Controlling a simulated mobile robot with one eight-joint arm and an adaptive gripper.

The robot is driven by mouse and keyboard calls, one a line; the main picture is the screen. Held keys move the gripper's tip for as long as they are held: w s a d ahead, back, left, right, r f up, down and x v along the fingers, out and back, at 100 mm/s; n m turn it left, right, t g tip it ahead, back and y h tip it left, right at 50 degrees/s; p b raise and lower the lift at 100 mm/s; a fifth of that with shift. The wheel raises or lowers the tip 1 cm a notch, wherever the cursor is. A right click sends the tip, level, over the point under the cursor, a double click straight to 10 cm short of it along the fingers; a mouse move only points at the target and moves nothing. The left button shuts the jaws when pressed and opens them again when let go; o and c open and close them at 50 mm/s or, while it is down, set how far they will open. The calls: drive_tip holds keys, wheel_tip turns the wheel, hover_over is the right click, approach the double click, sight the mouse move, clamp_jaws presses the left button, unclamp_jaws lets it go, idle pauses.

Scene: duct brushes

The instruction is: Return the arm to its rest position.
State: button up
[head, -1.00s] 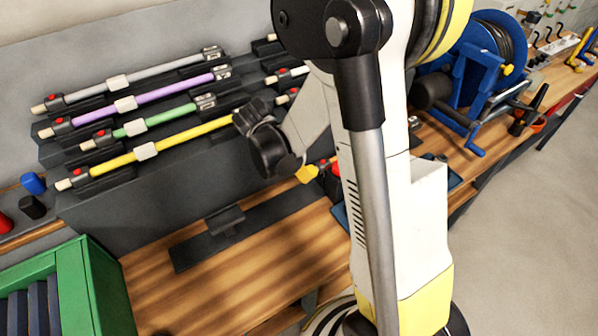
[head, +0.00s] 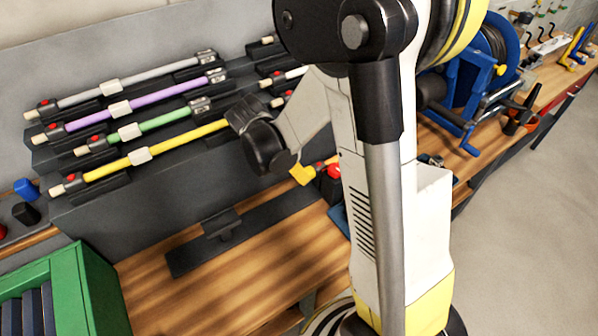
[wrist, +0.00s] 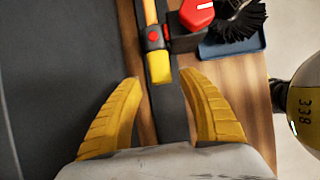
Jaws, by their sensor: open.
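My gripper (wrist: 160,108) shows in the wrist view as two yellow ridged fingers spread apart, with nothing between them. It hangs above the wooden bench (wrist: 145,115). Past the fingertips, a rod with a yellow end (wrist: 160,68) and a red button lies along a dark strip. A gap separates the fingers from it in the picture. In the head view my white and black arm stands in front of the bench, bent toward the rack. A yellow finger of my gripper (head: 301,175) shows below the wrist; the rest is hidden.
Grey, purple, green and yellow rods lie on a dark sloped rack (head: 190,175). A green crate (head: 85,285) stands front left. A blue reel (head: 478,75) stands right of my arm. In the wrist view a black brush (wrist: 235,18) lies in a blue tray (wrist: 232,48).

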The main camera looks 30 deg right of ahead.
drive_tip(key=v, duration=1)
drive_tip(key=shift+r, duration=0.15)
drive_tip(key=s+a+r+m+t+y, duration=0.5)
drive_tip(key=s+m, duration=0.6)
drive_tip(key=m, duration=0.7)
drive_tip(key=a+r+t, duration=0.1)
drive_tip(key=a+t, duration=0.1)
drive_tip(key=a, duration=0.1)
drive_tip(key=shift+a, duration=0.35)
drive_tip(key=shift+s, duration=0.1)
